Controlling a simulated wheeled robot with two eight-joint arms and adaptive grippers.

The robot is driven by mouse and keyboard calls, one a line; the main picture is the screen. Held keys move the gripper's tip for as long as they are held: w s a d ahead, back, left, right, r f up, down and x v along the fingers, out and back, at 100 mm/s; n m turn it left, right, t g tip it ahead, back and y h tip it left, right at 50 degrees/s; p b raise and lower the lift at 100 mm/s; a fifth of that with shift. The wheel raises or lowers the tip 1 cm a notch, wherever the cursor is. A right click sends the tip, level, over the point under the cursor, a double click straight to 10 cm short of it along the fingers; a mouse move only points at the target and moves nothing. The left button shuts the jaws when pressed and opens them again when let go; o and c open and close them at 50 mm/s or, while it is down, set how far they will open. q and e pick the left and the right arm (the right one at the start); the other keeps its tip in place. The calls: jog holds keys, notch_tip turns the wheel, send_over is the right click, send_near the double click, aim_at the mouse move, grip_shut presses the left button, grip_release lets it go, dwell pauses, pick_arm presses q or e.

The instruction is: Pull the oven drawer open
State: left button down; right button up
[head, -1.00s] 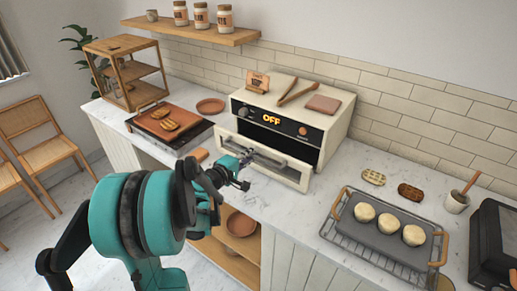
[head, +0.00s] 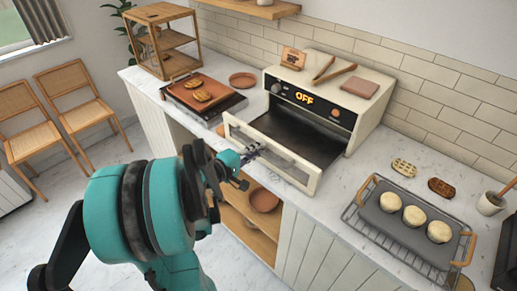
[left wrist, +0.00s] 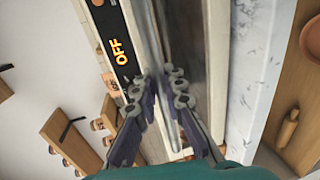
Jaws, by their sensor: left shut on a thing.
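The cream oven (head: 340,100) stands on the counter, its display reading OFF. Its drawer (head: 300,177) is pulled well out toward me, and the dark inside of the drawer shows between its front and the oven body. My left gripper (head: 253,152) is at the drawer's front, shut on its handle (head: 282,158). In the left wrist view the fingers (left wrist: 165,85) meet at the drawer front, beside the oven's control panel (left wrist: 120,50); the gripped part of the handle is hidden between them. My right gripper is not in view.
A wire rack with a pan of dough rounds (head: 400,222) sits to the right. Below the counter is an open shelf with a bowl (head: 264,200).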

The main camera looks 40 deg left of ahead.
pick_arm(q)
jog(key=c, duration=1.6)
grip_release()
jog(key=v, duration=1.2)
